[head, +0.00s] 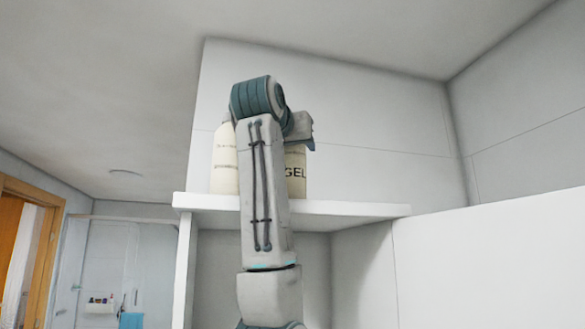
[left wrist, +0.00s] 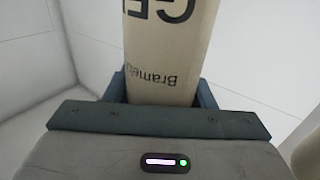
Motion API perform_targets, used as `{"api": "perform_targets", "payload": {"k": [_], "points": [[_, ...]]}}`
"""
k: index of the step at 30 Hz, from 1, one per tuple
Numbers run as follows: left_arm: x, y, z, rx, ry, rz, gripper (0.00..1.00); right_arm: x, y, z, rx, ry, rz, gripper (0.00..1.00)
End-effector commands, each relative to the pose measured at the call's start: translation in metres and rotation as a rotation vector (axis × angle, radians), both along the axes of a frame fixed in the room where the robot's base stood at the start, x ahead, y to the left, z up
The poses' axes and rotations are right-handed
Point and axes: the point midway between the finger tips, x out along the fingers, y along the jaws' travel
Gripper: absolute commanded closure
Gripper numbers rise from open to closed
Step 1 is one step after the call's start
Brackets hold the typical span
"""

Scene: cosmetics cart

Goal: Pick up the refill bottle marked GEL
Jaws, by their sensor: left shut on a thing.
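The cream refill bottle marked GEL (head: 296,174) is upright over the high white shelf, partly hidden behind my left arm. I cannot tell whether its base touches the shelf. In the left wrist view the same bottle (left wrist: 168,60) stands between the two fingers, with its black lettering upside down. My left gripper (left wrist: 162,92) is shut on it. In the head view the left gripper (head: 304,138) is mostly hidden by its own arm, and the bottle's top is covered too. My right gripper is not in view.
A second pale bottle (head: 224,163) stands on the shelf (head: 350,209) just left of my arm. A pale rounded thing (left wrist: 306,152) shows at the right edge of the left wrist view. A wall stands behind the shelf. The shelf's right part is clear.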

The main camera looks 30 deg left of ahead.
Motion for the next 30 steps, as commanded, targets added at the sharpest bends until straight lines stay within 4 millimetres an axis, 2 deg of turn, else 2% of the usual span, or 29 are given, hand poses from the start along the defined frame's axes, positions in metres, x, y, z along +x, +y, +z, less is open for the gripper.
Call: {"api": "perform_targets", "payload": {"k": [11, 22, 30], "points": [[0.000, 0.000, 0.004, 0.000, 0.001, -0.001, 0.98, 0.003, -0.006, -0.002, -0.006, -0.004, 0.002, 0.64], [-0.001, -0.001, 0.034, 0.000, 0.000, -0.001, 0.98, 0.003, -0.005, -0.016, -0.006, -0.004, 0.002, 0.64], [-0.064, -0.023, 0.036, 0.002, -0.007, -0.001, 0.98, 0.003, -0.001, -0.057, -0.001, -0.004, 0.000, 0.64]]}}
